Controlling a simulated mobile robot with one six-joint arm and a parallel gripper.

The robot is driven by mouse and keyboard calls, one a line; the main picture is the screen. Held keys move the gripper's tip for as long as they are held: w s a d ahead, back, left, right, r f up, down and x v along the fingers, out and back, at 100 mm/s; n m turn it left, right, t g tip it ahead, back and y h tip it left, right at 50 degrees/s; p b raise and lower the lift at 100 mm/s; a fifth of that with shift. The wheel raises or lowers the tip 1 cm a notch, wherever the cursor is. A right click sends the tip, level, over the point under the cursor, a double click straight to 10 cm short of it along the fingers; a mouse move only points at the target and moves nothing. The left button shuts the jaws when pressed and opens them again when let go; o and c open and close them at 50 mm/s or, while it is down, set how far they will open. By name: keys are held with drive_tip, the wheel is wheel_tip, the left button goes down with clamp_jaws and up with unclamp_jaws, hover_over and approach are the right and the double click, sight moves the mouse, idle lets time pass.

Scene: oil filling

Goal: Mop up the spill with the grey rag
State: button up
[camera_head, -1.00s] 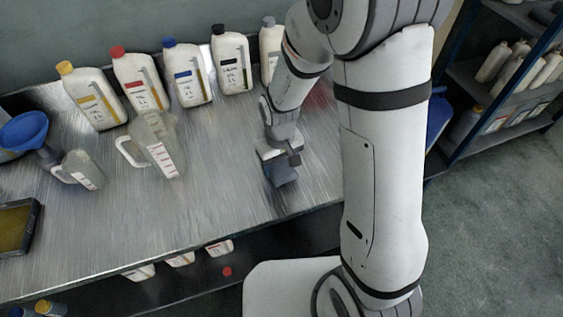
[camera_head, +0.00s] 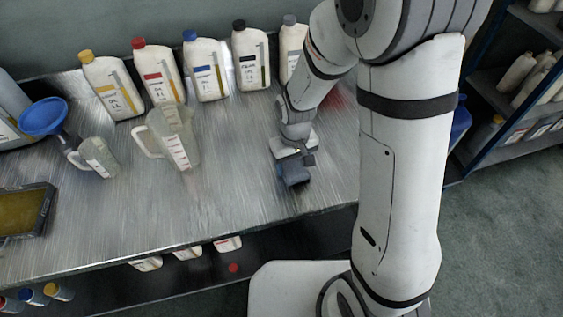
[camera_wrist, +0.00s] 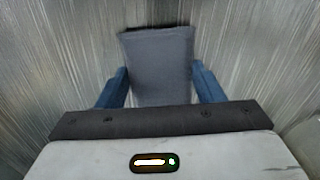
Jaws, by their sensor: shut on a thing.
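My gripper (camera_wrist: 160,90) is shut on the grey rag (camera_wrist: 158,60), which lies between its blue fingers in the wrist view. In the head view my gripper (camera_head: 292,176) is low over the metal bench (camera_head: 225,185), right of the measuring jug. I cannot tell whether the rag touches the bench. No spill is clear in either view. A faint reddish patch (camera_head: 338,97) shows on the bench beside my arm; I cannot tell if it is liquid or a reflection.
Several oil bottles (camera_head: 207,70) line the bench's back. A clear jug (camera_head: 178,140), a smaller jug (camera_head: 98,157), a blue funnel (camera_head: 44,117) and a dark tray with yellowish contents (camera_head: 25,210) stand left. A shelf (camera_head: 500,110) is at right. The front middle of the bench is clear.

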sight(311, 177)
drive_tip(key=d, duration=0.5)
drive_tip(key=a, duration=0.3)
drive_tip(key=s+a, duration=0.1)
drive_tip(key=a, duration=0.2)
drive_tip(key=s+a, duration=0.1)
drive_tip(key=a, duration=0.3)
drive_tip(key=shift+b, duration=0.3)
drive_tip(key=d, duration=1)
drive_tip(key=shift+b, duration=0.3)
drive_tip(key=w+a, duration=0.1)
drive_tip(key=a, duration=0.2)
drive_tip(key=w+a, duration=0.1)
drive_tip(key=a, duration=0.2)
drive_tip(key=w+a, duration=0.2)
drive_tip(key=a, duration=0.2)
drive_tip(key=d, duration=1)
drive_tip(key=a, duration=0.1)
drive_tip(key=s+a, duration=0.1)
drive_tip(key=a, duration=0.1)
drive_tip(key=s+a, duration=0.1)
drive_tip(key=a, duration=0.1)
drive_tip(key=shift+b, duration=0.35)
